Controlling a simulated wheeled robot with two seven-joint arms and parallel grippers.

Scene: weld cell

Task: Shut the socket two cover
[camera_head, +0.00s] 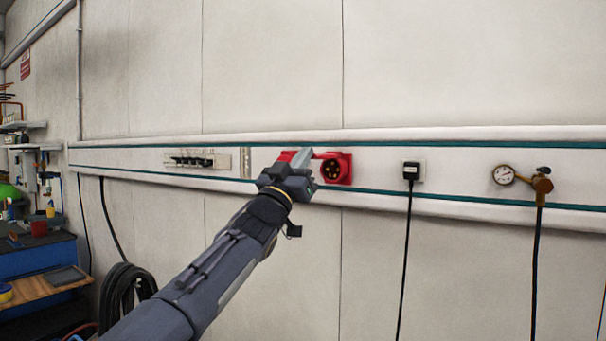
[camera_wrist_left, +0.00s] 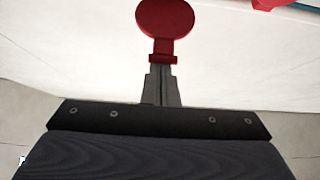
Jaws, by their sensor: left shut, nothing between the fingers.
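A red socket (camera_head: 336,168) on the wall rail shows its round face with dark contact holes, uncovered. More red (camera_head: 287,156) shows left of it, partly hidden behind my left gripper; I cannot tell whether it is a cover or a second socket. My left gripper (camera_head: 304,157) is shut and empty, just left of the uncovered socket. In the left wrist view, a round red cover-like disc (camera_wrist_left: 165,18) with a narrow tab stands right beyond the shut fingertips (camera_wrist_left: 162,70); I cannot tell if they touch. My right gripper is not in view.
A workbench (camera_head: 40,265) stands at the left.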

